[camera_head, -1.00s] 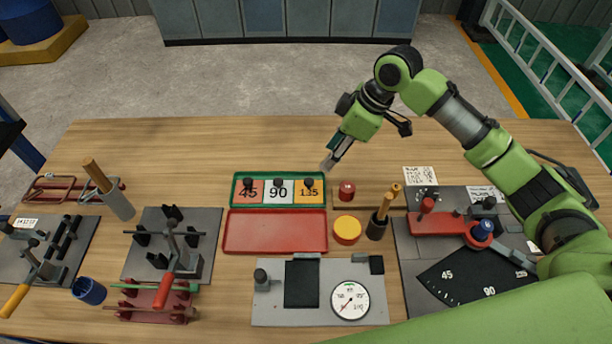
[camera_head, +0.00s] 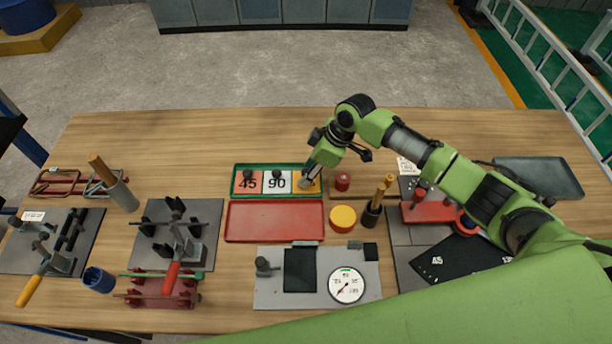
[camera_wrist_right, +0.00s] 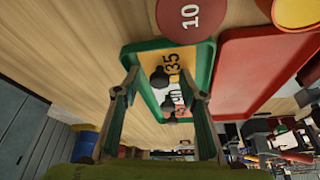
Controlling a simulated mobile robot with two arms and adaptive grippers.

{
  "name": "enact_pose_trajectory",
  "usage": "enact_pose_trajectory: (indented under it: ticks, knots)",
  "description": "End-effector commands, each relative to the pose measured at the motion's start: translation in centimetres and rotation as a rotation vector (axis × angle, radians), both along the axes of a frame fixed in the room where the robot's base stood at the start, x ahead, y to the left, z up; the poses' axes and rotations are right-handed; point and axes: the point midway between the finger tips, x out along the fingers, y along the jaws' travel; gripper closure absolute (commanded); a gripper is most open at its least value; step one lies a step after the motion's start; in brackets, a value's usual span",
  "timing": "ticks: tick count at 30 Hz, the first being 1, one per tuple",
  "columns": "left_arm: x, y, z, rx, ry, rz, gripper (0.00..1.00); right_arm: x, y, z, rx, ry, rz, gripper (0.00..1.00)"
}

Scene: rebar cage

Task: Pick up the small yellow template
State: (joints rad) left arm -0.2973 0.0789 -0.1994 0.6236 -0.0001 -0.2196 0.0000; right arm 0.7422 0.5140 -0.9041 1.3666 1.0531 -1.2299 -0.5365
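The yellow template (camera_head: 309,188), a small card with a black knob, lies at the right end of the green tray (camera_head: 236,184). Its number 135 shows in the right wrist view (camera_wrist_right: 172,62); in the head view my gripper covers most of it. My right gripper (camera_wrist_right: 160,78) is open, with its two fingers apart over the green tray and the template's knob showing between them. In the head view the right gripper (camera_head: 311,171) is right above the template. I cannot tell if it touches. My left gripper is not in view.
An orange 45 template (camera_head: 247,184) and a white 90 template (camera_head: 277,187) share the tray. A red tray (camera_head: 275,222) lies in front. The table behind the tray is clear.

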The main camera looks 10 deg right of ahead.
Motion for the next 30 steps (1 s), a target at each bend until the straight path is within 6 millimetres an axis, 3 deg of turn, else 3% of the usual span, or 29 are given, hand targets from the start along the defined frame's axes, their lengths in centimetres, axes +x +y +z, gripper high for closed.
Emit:
enact_pose_trajectory:
  ticks: [5, 10, 23, 30]
  knots:
    - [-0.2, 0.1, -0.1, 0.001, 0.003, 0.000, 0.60, 0.0, 0.0, -0.1, 0.000, -0.001, 0.000, 0.62]
    - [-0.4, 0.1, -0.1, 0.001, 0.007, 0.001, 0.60, 0.0, 0.0, 0.0, 0.000, -0.001, 0.000, 1.00]
    - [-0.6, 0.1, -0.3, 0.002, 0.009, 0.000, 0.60, 0.2, 0.0, 0.3, 0.001, -0.004, -0.001, 1.00]
    - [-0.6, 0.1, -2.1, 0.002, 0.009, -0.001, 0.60, 0.3, 0.0, 2.6, 0.002, -0.009, 0.000, 1.00]
